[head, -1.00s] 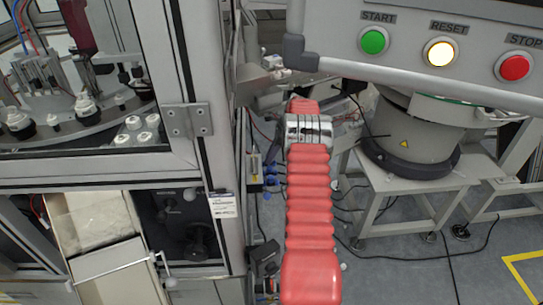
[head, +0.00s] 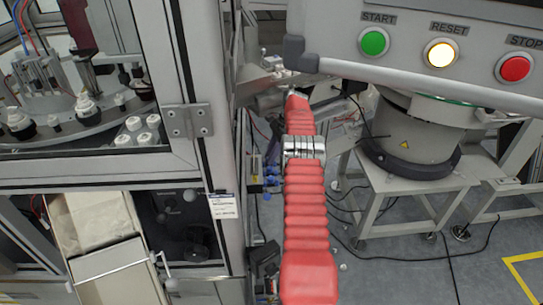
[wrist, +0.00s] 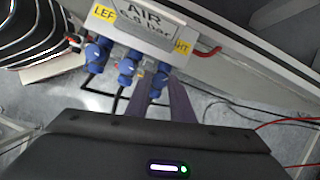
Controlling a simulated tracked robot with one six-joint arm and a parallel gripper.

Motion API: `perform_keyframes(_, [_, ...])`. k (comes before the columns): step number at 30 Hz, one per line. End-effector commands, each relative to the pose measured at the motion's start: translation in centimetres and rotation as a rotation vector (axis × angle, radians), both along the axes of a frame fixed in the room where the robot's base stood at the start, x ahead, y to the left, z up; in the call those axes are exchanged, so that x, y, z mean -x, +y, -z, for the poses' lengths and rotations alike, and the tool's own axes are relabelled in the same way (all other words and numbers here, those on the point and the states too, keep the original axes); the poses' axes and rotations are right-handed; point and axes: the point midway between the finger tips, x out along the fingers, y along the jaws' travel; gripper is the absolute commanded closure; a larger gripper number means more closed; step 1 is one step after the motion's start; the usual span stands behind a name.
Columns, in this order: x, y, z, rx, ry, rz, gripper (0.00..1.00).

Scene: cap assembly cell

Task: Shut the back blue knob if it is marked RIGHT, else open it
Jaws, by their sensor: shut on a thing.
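Several blue knobs (wrist: 128,66) stand in a row under the AIR plate (wrist: 146,19) in the wrist view. A yellow label reading LEF (wrist: 104,13) is at the plate's left, and a partly hidden one ending in GHT (wrist: 181,46) is at its right. My gripper (wrist: 157,86) is shut on the rightmost blue knob (wrist: 158,79), by the GHT label, with one finger on each side. Whether that knob is open or shut, I cannot tell.
A grey cabinet post (head: 221,150) stands close on the left. The button panel (head: 425,45) overhangs the upper right. A bowl feeder (head: 410,125) on a bench stands at the right. Black cables lie on the floor (head: 390,275).

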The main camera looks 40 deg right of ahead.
Motion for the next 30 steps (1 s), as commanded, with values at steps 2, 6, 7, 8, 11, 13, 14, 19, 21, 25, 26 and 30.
perform_keyframes(2, [-0.01, 0.20, 0.03, -0.004, 0.002, -0.004, 1.00])
perform_keyframes(6, [0.00, 0.22, 0.04, -0.006, 0.003, -0.004, 1.00])
perform_keyframes(7, [0.01, 0.22, 0.04, -0.006, 0.003, -0.004, 1.00])
perform_keyframes(8, [0.01, 0.22, 0.04, -0.006, 0.003, -0.004, 1.00])
perform_keyframes(11, [0.00, 0.23, 0.04, -0.006, 0.003, -0.003, 0.77])
perform_keyframes(13, [0.00, 0.21, 0.04, -0.005, 0.002, -0.003, 0.72])
perform_keyframes(14, [0.00, 0.19, 0.05, -0.005, 0.003, -0.003, 0.70])
perform_keyframes(19, [0.02, 0.10, 0.03, -0.003, 0.001, -0.002, 0.60])
perform_keyframes(21, [0.02, 0.08, 0.03, -0.003, 0.002, -0.001, 0.60])
perform_keyframes(25, [0.02, 0.05, 0.00, -0.002, 0.001, -0.001, 0.60])
perform_keyframes(26, [0.03, 0.02, -0.04, -0.002, 0.001, -0.001, 0.60])
perform_keyframes(30, [0.10, -0.27, -0.64, -0.001, 0.000, 0.000, 0.60])
